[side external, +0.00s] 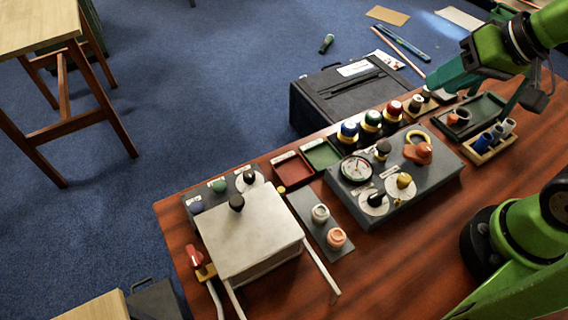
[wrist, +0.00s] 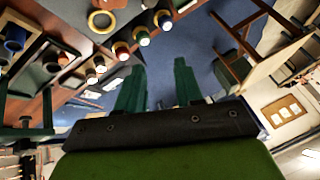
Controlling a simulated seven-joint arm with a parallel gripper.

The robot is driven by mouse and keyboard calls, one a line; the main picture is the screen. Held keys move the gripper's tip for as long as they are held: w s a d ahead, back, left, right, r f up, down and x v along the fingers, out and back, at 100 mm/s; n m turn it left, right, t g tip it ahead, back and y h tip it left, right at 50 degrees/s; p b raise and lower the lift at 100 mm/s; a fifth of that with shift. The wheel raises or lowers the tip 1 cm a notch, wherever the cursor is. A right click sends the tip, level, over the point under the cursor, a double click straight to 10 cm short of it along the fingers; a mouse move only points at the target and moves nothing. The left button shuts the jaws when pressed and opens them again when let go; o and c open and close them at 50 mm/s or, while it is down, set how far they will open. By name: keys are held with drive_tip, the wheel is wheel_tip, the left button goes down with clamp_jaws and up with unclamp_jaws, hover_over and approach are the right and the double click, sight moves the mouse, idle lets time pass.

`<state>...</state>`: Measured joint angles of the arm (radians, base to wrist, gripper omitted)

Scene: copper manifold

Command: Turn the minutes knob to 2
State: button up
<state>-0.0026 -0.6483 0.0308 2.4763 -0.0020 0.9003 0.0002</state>
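My gripper (side external: 434,82) is high at the upper right in the side external view, above the far edge of the table and away from the knobs. In the wrist view its two green fingers (wrist: 160,70) stand apart with nothing between them. A grey panel (side external: 436,184) carries a round gauge (side external: 356,169), a black knob (side external: 375,199) on a white dial and a yellow knob (side external: 404,180) on another. Another black knob (side external: 249,176) on a white dial is on the left panel. The labels are too small to read, so I cannot tell which knob is minutes or its setting.
A pale box lid (side external: 250,235) covers much of the left panel. Blue, green and red capped pieces (side external: 371,120) line the table's far side. An orange piece with a yellow ring (side external: 418,152) rises from the grey panel. The table's front (side external: 385,270) is clear.

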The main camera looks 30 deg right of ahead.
drive_tip(key=shift+o, duration=1.1)
drive_tip(key=w+a+f+n+g, duration=0.2)
drive_tip(key=w+a+n+g, duration=0.1)
drive_tip(key=w+a, duration=0.3)
drive_tip(key=shift+a+n, duration=0.2)
drive_tip(key=shift+n, duration=0.7)
drive_tip(key=n+g+y, duration=0.2)
drive_tip(key=n+g, duration=0.2)
drive_tip(key=n, duration=1.5)
hover_over(249, 173)
drive_tip(key=w+d, duration=0.1)
drive_tip(key=d, duration=0.6)
drive_tip(key=f, duration=0.1)
drive_tip(key=shift+y, duration=0.3)
drive_tip(key=x, duration=1.6)
drive_tip(key=shift+a+f, duration=0.1)
drive_tip(key=shift+f, duration=0.3)
clamp_jaws()
